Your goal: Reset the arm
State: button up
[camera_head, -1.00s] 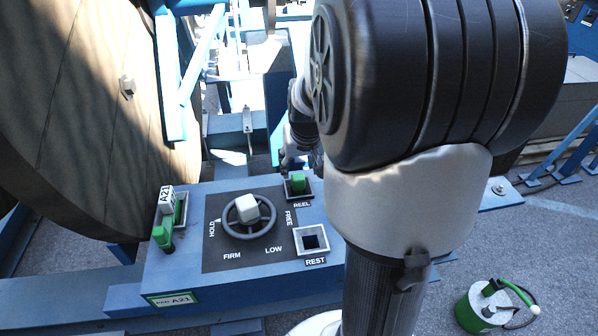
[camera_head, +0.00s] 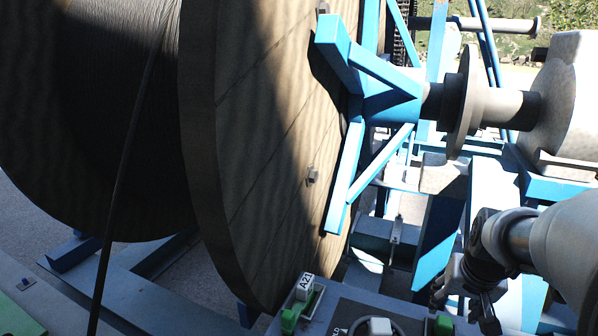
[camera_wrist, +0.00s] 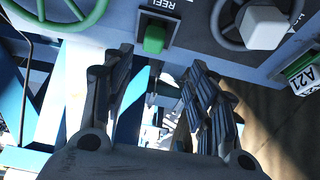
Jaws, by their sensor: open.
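My gripper (camera_head: 462,293) is at the lower right of the head view, beyond the far edge of the control panel. In the wrist view my gripper (camera_wrist: 160,68) shows two dark ridged fingers spread apart with nothing between them. The green block (camera_wrist: 154,38) in the REEL socket lies just past the fingertips, apart from them. It also shows in the head view (camera_head: 443,325). My pale arm comes in from the right edge of the head view.
The panel has a grey handwheel with a white hub (camera_head: 380,326), cut off by the frame, and a white A21 tag (camera_head: 305,287). A large wooden cable reel (camera_head: 265,130) fills the left. Blue frame bars (camera_head: 440,235) stand near my gripper. Another green wheel (camera_wrist: 75,12) is at upper left.

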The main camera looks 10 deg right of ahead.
jog(key=s+a+n+y+b, duration=0.1)
jog(key=s+a+n, duration=0.2)
jog(key=s+a, duration=0.5)
jog(key=s+a+n+y+b, duration=0.1)
jog(key=s+a+n+b, duration=0.1)
jog(key=s+a, duration=0.6)
jog(key=a+r+n, duration=0.1)
jog(key=a, duration=0.6)
jog(key=shift+a+t, duration=0.15)
jog(key=shift+t, duration=0.25)
jog(key=shift+c, duration=0.5)
